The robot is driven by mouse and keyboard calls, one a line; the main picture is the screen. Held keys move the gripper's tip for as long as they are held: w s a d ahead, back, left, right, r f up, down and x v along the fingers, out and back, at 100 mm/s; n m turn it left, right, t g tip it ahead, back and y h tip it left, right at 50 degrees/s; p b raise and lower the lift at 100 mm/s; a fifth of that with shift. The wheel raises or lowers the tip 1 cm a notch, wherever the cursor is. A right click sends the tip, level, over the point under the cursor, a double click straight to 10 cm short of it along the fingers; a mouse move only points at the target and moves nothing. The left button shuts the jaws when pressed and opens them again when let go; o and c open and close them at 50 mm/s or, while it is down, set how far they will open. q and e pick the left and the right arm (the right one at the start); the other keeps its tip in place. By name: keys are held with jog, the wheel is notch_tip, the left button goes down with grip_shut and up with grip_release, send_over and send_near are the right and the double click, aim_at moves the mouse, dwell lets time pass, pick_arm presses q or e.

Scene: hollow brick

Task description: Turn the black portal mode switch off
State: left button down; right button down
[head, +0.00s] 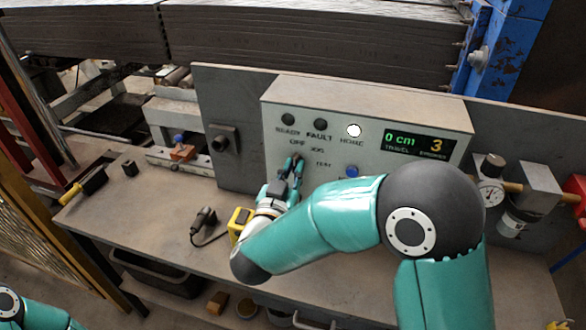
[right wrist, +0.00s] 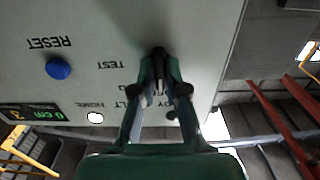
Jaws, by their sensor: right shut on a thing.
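The black portal mode switch (right wrist: 160,52) is a small dark knob on the pale control box (head: 283,98), among the labels OFF, JOG and TEST. My right gripper (head: 297,163) reaches the box front and is shut on the switch. In the right wrist view, upside down, the right gripper (right wrist: 158,82) has its fingers closed around the knob. The fingers hide most of it, so I cannot tell its exact setting. My left gripper is out of view; only part of my left arm shows at the lower left.
A blue button (head: 351,171) labelled RESET in the wrist view sits right of the switch. The HOME lamp (head: 354,130) is lit white; the display (head: 418,145) reads 0 cm and 3. A gauge (head: 491,192) stands at right. A yellow-black tool (head: 240,222) lies by my right wrist.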

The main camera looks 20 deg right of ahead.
jog(key=shift+f, duration=0.4)
jog(key=c, duration=1.3)
grip_release()
jog(key=shift+o, duration=0.5)
jog(key=shift+r, duration=0.25)
jog(key=v, duration=1.2)
jog(key=shift+a+f, duration=0.1)
